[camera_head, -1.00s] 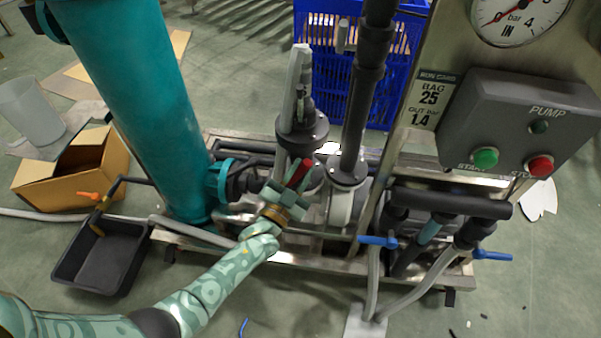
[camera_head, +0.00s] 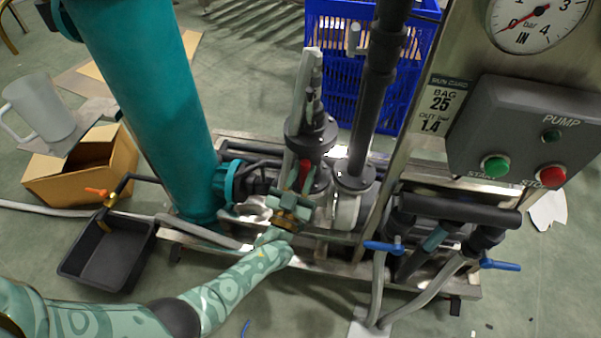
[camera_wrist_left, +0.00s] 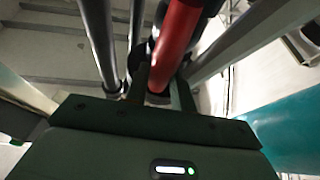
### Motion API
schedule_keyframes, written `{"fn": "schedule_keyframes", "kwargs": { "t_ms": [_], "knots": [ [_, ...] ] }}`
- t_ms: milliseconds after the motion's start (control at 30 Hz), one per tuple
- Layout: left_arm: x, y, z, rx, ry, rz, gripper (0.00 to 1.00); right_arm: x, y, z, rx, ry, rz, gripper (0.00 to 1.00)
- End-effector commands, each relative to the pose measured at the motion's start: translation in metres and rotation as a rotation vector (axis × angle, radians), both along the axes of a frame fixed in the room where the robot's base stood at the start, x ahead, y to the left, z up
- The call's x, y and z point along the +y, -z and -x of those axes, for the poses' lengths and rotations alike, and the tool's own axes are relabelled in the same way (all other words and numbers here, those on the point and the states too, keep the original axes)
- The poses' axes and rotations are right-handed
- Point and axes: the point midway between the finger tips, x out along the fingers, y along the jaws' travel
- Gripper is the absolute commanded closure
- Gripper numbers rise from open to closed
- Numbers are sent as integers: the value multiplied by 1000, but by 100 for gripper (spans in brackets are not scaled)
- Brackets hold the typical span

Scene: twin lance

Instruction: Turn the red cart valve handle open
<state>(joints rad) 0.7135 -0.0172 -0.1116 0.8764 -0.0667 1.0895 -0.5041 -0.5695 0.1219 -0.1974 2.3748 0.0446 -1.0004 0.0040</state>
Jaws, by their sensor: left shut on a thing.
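The red valve handle (camera_head: 305,172) is on the cart's pipework, below a dark flange, and stands nearly upright in the head view. My left gripper (camera_head: 298,190) has its fingers on either side of the handle and is shut on it. In the left wrist view the red handle (camera_wrist_left: 177,45) runs up from between the two dark fingers of my left gripper (camera_wrist_left: 161,90). The fingers hide part of the handle's lower end. My right gripper is not in view.
Dark pipes (camera_head: 372,90) and a teal cylinder (camera_head: 145,100) flank the valve. A grey pump box (camera_head: 515,140) with green and red buttons is at right. Blue-handled taps (camera_head: 384,247) sit low on the cart. A black tray (camera_head: 85,272) and cardboard box (camera_head: 50,180) are at left.

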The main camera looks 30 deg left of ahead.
Motion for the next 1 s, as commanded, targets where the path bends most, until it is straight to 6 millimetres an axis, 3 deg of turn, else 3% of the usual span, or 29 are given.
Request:
{"fn": "schedule_keyframes", "kwargs": {
  "t_ms": [33, 300, 333, 400, 767, 1000],
  "knots": [
    [3, -8, -3, -18, -5, 8, 98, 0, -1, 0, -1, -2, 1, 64],
    [3, -8, -3, -19, -5, 8, 98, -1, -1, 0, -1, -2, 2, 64],
    [3, -8, -3, -19, -5, 8, 67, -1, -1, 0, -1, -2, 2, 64],
    [3, -7, -3, -16, -4, 7, 54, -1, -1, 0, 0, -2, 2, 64],
    [0, 0, 5, -5, -2, 3, 54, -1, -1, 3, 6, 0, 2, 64],
    [-3, 18, 53, -3, -2, 5, 54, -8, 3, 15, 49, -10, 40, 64]
  ]
}}
